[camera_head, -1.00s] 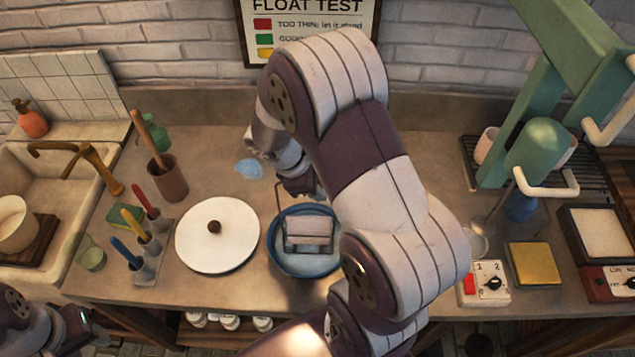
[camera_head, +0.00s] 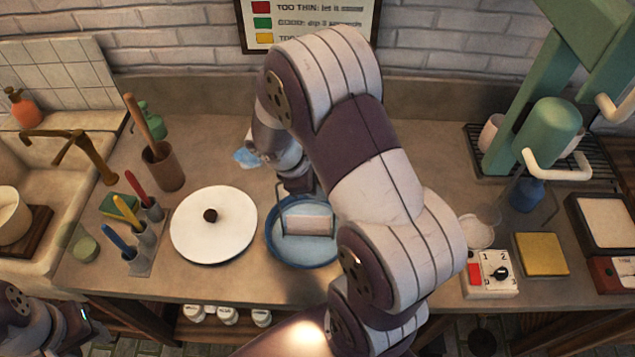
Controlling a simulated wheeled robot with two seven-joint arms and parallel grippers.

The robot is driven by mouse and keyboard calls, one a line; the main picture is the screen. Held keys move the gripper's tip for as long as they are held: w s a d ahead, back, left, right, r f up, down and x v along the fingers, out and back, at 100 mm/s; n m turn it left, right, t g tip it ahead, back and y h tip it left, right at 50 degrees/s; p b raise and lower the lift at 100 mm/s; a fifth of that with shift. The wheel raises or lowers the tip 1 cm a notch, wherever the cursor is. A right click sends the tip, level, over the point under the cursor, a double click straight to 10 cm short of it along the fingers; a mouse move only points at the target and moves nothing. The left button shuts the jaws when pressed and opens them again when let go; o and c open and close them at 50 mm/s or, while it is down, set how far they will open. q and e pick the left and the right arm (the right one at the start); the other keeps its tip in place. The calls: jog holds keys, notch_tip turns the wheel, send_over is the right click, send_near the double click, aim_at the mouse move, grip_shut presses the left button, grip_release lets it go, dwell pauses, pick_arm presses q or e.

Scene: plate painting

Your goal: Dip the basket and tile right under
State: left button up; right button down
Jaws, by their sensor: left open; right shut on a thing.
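The basket (camera_head: 284,221) is a dark wire frame, and the pale tile (camera_head: 309,224) sits in it. Both are inside the blue round basin (camera_head: 273,249), low in its pale blue liquid (camera_head: 300,250). Whether the tile's top is covered by liquid I cannot tell for sure. My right gripper (camera_head: 299,186) is above the basin's far side, shut on the basket's handle; its fingertips are partly hidden by my arm. My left gripper (camera_head: 88,325) is open and empty at the lower left corner, off the counter's front edge.
A white lid with a dark knob (camera_head: 210,216) lies left of the basin. Tools in holders (camera_head: 140,262) and a brown pot (camera_head: 163,168) stand further left. A dial box (camera_head: 492,274) and yellow sponge-like block (camera_head: 541,254) are at right.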

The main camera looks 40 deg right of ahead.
jog(key=b, duration=0.7)
send_over(327, 217)
jog(key=a, duration=0.2)
notch_tip(327, 217, down, 9)
jog(key=shift+w+a+r, duration=0.2)
jog(key=shift+w, duration=0.1)
jog(key=shift+f, duration=0.25)
dwell(1.2)
jog(key=shift+r+p, duration=0.1)
jog(key=shift+p, duration=0.25)
dwell(1.1)
notch_tip(327, 217, up, 16)
jog(key=p, duration=1.4)
jog(key=shift+f, duration=0.35)
dwell(0.9)
